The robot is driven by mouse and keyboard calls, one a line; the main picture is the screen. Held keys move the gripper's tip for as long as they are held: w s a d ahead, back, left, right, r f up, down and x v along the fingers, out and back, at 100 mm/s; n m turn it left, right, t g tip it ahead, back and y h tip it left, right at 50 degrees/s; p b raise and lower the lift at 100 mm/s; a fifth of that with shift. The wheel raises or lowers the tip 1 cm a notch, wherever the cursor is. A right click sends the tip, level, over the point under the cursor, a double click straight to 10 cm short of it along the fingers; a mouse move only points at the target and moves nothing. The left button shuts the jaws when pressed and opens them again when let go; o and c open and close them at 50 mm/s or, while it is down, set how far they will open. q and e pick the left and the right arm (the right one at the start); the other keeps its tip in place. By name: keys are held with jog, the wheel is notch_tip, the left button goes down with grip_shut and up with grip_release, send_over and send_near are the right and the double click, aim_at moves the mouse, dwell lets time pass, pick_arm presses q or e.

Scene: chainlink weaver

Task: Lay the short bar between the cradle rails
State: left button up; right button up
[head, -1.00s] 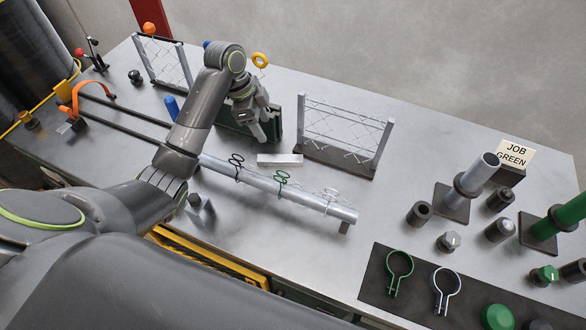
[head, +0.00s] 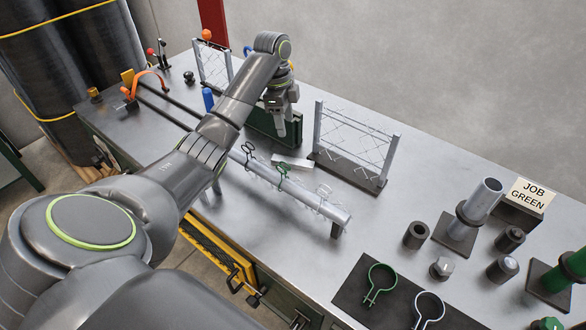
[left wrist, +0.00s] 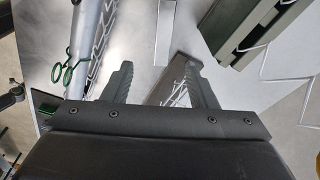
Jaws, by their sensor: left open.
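A short pale bar (head: 292,163) lies flat on the bench beside the clamped silver pipe (head: 325,203); it also shows at the top of the left wrist view (left wrist: 170,18). My left gripper (head: 279,128) is open and empty, pointing down just behind the bar in the head view. In the left wrist view its fingers (left wrist: 158,68) are spread with the bar beyond them. My right gripper is not in view.
A dark green slotted box (head: 262,122) stands behind my gripper. A wire-mesh panel (head: 355,150) stands right of the bar. The pipe carries several clips and lies nearer me.

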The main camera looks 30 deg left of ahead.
pick_arm(q)
jog(key=b, duration=0.4)
send_near(293, 160)
jog(key=shift+s+d+f+b, duration=0.15)
jog(key=shift+s+f+b, duration=0.05)
jog(key=shift+f+b, duration=0.25)
jog(key=shift+s+d+f+b, duration=0.1)
jog(key=shift+s+f+b, duration=0.15)
jog(key=shift+f, duration=0.2)
jog(key=shift+w+d+f+p, duration=0.15)
jog(key=shift+f+p, duration=0.15)
jog(key=shift+p, duration=0.2)
jog(key=shift+w+d+f+p, duration=0.1)
jog(key=shift+f+p, duration=0.1)
jog(key=shift+f, duration=0.8)
jog(key=shift+w+f+p, duration=0.15)
jog(key=shift+f, duration=0.9)
jog(key=shift+w+d+f+p, duration=0.1)
jog(key=shift+f+p, duration=0.1)
jog(key=shift+f, duration=0.8)
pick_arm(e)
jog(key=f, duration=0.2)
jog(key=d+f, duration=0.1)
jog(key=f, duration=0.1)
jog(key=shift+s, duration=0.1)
pick_arm(q)
jog(key=shift+c, duration=0.4)
